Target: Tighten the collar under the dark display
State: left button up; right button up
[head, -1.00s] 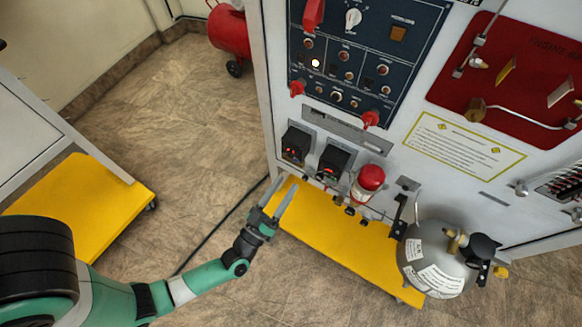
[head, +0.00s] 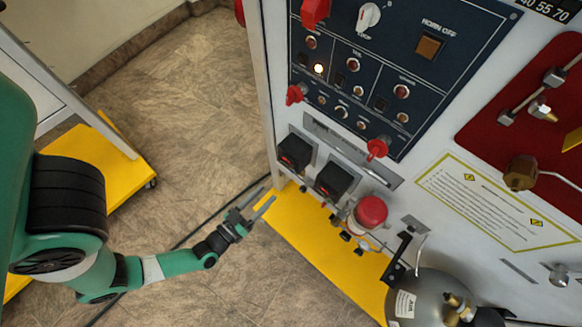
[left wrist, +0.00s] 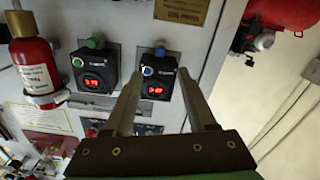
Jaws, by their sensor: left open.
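Two dark display boxes sit side by side low on the panel, the left box (head: 295,152) and the right box (head: 333,180) in the head view. The left wrist view shows them the other way up, both with red digits: the box with a blue fitting (left wrist: 157,80) and the box with a green fitting (left wrist: 94,70). Small fittings (head: 325,204) hang below the boxes; which is the collar I cannot tell. My left gripper (head: 268,195) is open and empty, apart from the panel, left of and below the boxes. My right gripper is out of view.
A grey tank (head: 420,298) is at lower right. A yellow base shelf (head: 330,248) juts out below the panel. Red switch guards (head: 377,148) stick out above.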

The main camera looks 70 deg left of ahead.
pick_arm(q)
jog(key=b+x, duration=0.3)
jog(key=x, duration=0.8)
jog(key=shift+b, duration=0.4)
jog(key=shift+w+a, duration=0.1)
jog(key=shift+w, duration=0.05)
grip_shut()
